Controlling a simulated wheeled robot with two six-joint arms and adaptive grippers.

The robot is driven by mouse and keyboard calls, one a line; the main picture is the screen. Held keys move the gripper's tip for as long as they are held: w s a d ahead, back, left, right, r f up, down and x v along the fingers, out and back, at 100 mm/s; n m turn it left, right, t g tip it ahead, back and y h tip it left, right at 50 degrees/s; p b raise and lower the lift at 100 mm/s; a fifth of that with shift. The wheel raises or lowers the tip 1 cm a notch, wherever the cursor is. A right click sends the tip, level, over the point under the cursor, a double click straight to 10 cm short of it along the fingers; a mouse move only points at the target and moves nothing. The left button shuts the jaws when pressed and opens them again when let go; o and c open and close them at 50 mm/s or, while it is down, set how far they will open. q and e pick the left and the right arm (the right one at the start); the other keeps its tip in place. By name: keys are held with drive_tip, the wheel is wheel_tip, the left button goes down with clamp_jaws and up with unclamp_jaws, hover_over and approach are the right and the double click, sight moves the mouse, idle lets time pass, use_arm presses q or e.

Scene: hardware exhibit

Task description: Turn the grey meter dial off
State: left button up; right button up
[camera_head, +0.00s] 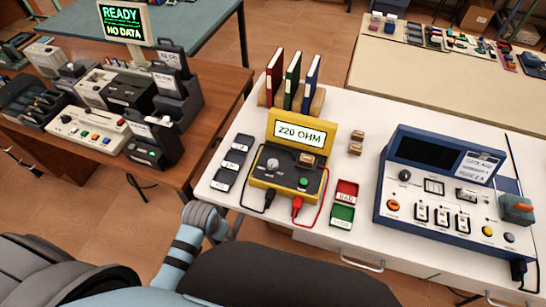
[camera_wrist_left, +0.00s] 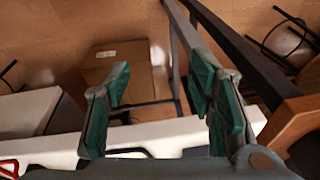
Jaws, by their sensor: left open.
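The yellow meter (camera_head: 290,150) stands on the white table, and its screen reads "220 OHM". Its round grey dial (camera_head: 273,163) is on the dark front panel, left of a small tan block and a green button. The exact pointer direction is too small to tell. My left gripper (camera_wrist_left: 160,78) is open and empty in the left wrist view, with its green finger pads apart. In that view it faces the floor past a white table edge, and the dial is not seen. The head view shows part of my arm at the bottom but no fingertips. My right gripper is not in view.
Black and red leads (camera_head: 297,205) plug into the meter's front. Dark blocks (camera_head: 232,160) lie left of it; red and green trays (camera_head: 344,203) lie right. A blue instrument (camera_head: 440,190) fills the table's right. Binders (camera_head: 292,80) stand behind. A cardboard box (camera_wrist_left: 118,68) sits on the floor.

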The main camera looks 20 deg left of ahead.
use_arm(q)
drive_tip(key=w+d+r+m, duration=0.1)
drive_tip(key=w+r, duration=0.4)
drive_tip(key=r, duration=0.4)
drive_tip(key=m+g+h, duration=0.1)
drive_tip(key=m, duration=0.2)
approach(273, 163)
drive_tip(key=s+a+f, duration=0.1)
drive_tip(key=s+a, duration=0.1)
drive_tip(key=s+a+f, duration=0.2)
drive_tip(key=shift+s+f, duration=0.1)
drive_tip(key=shift+s, duration=0.05)
drive_tip(key=w+d+r+m+g, duration=0.1)
drive_tip(key=w+d+r+m, duration=0.35)
drive_tip(key=r, duration=0.35)
drive_tip(key=shift+n, duration=0.45)
drive_tip(key=f+b, duration=0.1)
drive_tip(key=f, duration=0.3)
drive_tip(key=f+b, duration=0.1)
drive_tip(key=f, duration=0.4)
drive_tip(key=w+f+b, duration=0.1)
drive_tip(key=f, duration=0.3)
drive_tip(key=shift+a+f, duration=0.15)
drive_tip(key=shift+f, duration=0.15)
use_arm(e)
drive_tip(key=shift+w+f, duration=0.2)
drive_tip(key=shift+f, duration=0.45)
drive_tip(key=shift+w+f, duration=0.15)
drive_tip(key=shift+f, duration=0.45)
